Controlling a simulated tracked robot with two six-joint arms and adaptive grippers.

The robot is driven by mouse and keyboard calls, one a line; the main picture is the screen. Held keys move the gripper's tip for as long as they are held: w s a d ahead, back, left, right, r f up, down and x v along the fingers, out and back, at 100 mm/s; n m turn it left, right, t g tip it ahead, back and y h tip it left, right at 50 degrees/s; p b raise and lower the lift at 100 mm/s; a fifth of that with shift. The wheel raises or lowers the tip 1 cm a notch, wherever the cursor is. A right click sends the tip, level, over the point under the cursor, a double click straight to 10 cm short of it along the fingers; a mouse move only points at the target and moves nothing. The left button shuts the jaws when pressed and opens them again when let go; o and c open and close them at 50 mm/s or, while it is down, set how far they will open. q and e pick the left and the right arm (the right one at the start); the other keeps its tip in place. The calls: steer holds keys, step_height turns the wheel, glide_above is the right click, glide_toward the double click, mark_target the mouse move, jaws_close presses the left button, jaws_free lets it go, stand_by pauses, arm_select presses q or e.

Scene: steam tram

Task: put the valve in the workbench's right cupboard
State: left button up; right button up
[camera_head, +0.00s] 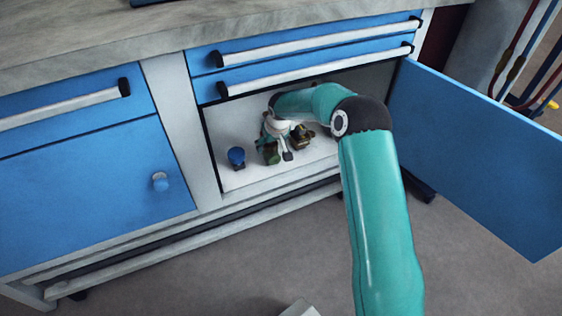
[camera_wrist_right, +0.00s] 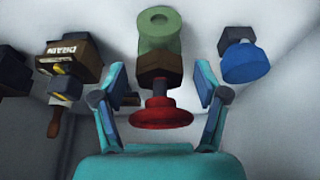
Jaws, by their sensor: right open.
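The valve (camera_wrist_right: 160,62) has a green body, a brown middle and a red handwheel. It is inside the open right cupboard (camera_head: 228,180) of the workbench, and its green end also shows in the head view (camera_head: 271,156). My right gripper (camera_wrist_right: 160,88) is inside the cupboard too, open, with one finger on each side of the valve and the red handwheel towards its palm. In the head view my right gripper (camera_head: 275,148) partly hides the valve. My left gripper is not in view.
A blue-topped fitting (camera_head: 236,157) stands left of the valve in the cupboard. A brown fitting (camera_wrist_right: 72,60) marked "DRAIN" is on its other side. The cupboard's blue door (camera_head: 480,150) hangs open to the right. Closed drawers (camera_head: 310,45) lie above the opening.

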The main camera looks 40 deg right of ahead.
steer(key=s+a+r, duration=0.1)
steer(key=s+a, duration=0.2)
steer(key=s, duration=0.9)
steer(key=s+a+f+g+y, duration=0.1)
steer(key=s+a+f, duration=0.25)
steer(key=a, duration=0.25)
steer(key=s+a+f+y, duration=0.2)
steer(key=a+f, duration=0.2)
steer(key=a, duration=0.1)
steer(key=s+a+f+g+y, duration=0.1)
steer(key=s+a+f, duration=0.1)
steer(key=a+f, duration=0.3)
steer(key=s+a+f, duration=0.2)
steer(key=s+a, duration=0.3)
steer(key=s, duration=0.1)
steer(key=s+a+f+g+y, duration=0.1)
steer(key=s+a+f, duration=0.1)
steer(key=s+a, duration=0.3)
steer(key=shift+s+f+n+g, duration=0.3)
steer(key=shift+s+f, duration=0.05)
steer(key=shift+s, duration=0.8)
